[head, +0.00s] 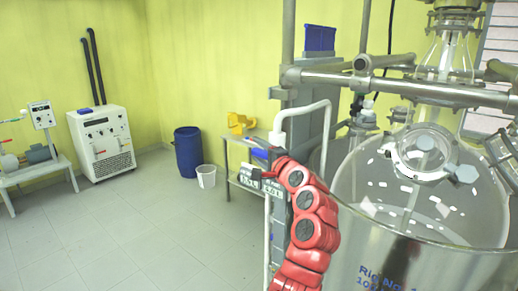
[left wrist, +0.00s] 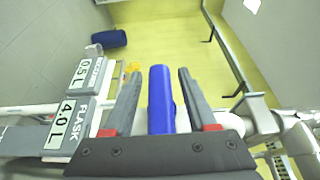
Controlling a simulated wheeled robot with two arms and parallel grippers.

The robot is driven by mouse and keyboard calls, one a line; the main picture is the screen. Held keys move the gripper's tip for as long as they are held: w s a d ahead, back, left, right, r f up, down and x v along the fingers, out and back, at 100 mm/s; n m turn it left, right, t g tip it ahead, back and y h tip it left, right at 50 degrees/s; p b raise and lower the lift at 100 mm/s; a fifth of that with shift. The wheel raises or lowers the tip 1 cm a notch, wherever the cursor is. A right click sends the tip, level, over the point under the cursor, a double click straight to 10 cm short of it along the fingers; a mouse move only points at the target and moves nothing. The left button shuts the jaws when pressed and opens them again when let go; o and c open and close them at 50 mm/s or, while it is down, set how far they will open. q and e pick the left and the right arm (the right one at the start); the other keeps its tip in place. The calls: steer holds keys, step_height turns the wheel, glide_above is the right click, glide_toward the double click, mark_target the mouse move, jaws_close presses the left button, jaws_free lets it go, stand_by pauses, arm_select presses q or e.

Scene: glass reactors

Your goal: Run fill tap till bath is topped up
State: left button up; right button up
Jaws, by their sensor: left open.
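The bath (head: 395,262) is a large clear and metallic vessel with blue lettering at the lower right of the head view. A round glass flask (head: 440,190) sits inside it; the water level is hard to read. My left gripper (head: 254,168) is by the label plates, small and partly hidden by my red arm. In the left wrist view my left gripper (left wrist: 160,75) is open, its fingers on either side of a blue bar (left wrist: 161,100), possibly the tap handle. I cannot tell whether they touch it. My right gripper is out of view.
Plates reading 0.5 L (left wrist: 88,75) and 4.0 L (left wrist: 66,124) are beside the gripper. A bent white pipe (head: 303,110) and metal clamps (head: 365,65) stand close by. A blue barrel (head: 188,152) and white bucket (head: 206,176) are farther back.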

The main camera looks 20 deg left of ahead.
arm_select(q)
jaws_close()
